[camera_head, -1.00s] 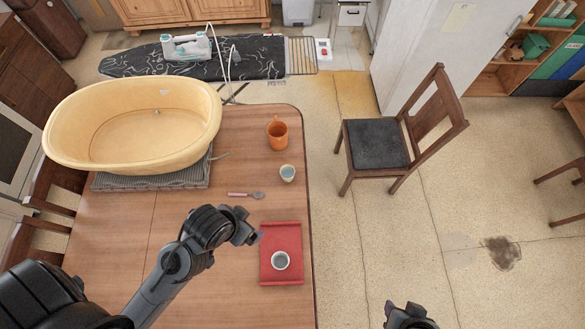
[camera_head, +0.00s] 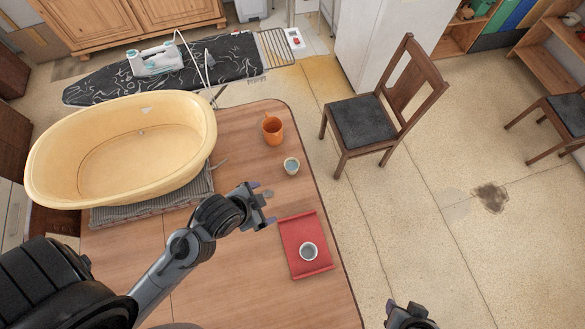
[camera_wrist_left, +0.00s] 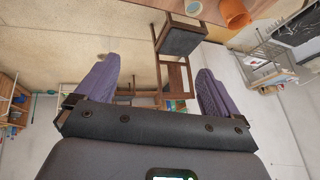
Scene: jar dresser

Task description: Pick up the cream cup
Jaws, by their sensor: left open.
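The cream cup (camera_head: 291,165), small with a blue-green inside, stands upright on the wooden table near its right edge. What looks like the same cup shows at the top of the left wrist view (camera_wrist_left: 193,7). My left gripper (camera_head: 268,204) is open and empty, nearer to the camera than the cup and to its left, apart from it. Its two purple-grey fingers are spread wide in the left wrist view (camera_wrist_left: 157,66). My right gripper (camera_head: 409,317) shows only in part at the bottom edge, over the floor; its jaws cannot be made out.
An orange mug (camera_head: 273,130) stands just behind the cup. A red tray (camera_head: 296,232) holds another small cup (camera_head: 308,251). A yellow tub (camera_head: 60,165) on a grey mat fills the table's left side. A wooden chair (camera_head: 361,120) stands right of the table.

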